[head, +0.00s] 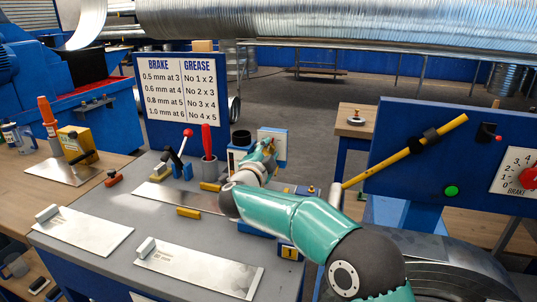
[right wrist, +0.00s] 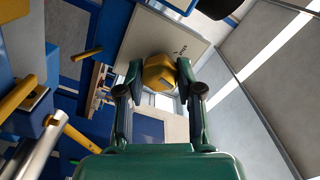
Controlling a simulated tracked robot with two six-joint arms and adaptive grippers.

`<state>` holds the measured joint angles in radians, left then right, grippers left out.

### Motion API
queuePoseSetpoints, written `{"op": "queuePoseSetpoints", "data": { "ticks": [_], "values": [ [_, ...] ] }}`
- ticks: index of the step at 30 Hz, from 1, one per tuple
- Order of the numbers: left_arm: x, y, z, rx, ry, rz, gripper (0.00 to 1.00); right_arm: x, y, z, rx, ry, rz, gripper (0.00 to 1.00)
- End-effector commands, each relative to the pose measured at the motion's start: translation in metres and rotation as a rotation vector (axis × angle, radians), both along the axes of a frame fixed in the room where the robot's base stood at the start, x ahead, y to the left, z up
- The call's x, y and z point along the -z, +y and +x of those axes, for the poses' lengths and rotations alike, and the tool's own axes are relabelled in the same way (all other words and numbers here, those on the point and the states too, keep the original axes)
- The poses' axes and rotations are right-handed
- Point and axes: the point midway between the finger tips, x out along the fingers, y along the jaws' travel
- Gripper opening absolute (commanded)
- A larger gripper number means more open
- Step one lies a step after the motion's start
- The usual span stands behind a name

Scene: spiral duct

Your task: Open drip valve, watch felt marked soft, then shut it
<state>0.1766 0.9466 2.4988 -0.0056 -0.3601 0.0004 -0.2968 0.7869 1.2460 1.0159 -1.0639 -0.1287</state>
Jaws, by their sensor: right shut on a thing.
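My right gripper (head: 268,148) reaches across the grey bench to a pale plate (head: 279,137) on a blue unit. In the right wrist view, its two fingers (right wrist: 160,74) are shut on a yellow knob (right wrist: 159,76), one on each side. No felt marked soft can be made out. My left gripper is not in view.
Flat metal sheets (head: 200,268) lie on the grey bench (head: 95,205). A red-handled tool (head: 207,142) stands upright left of my gripper. A blue panel at right has a green button (head: 451,191) and red dial (head: 530,178). A brake and grease sign (head: 182,88) stands behind.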

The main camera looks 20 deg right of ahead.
Motion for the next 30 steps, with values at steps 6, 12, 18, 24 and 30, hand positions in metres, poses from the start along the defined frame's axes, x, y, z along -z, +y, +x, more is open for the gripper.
{"op": "queuePoseSetpoints", "data": {
  "ticks": [6, 12, 18, 24, 30],
  "values": [
    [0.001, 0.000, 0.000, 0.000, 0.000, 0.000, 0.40, 0.008, -0.001, -0.001, 0.006, 0.014, 0.005, 0.01],
    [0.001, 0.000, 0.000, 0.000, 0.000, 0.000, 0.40, 0.007, -0.001, -0.001, 0.006, 0.013, 0.004, 0.57],
    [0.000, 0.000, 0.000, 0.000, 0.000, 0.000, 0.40, 0.004, -0.001, 0.000, 0.004, 0.008, 0.003, 0.61],
    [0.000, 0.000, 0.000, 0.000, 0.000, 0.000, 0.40, 0.003, 0.001, -0.002, 0.003, 0.006, 0.003, 0.61],
    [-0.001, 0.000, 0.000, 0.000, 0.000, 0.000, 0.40, 0.002, 0.013, -0.018, 0.000, 0.007, 0.001, 0.61]
  ]
}}
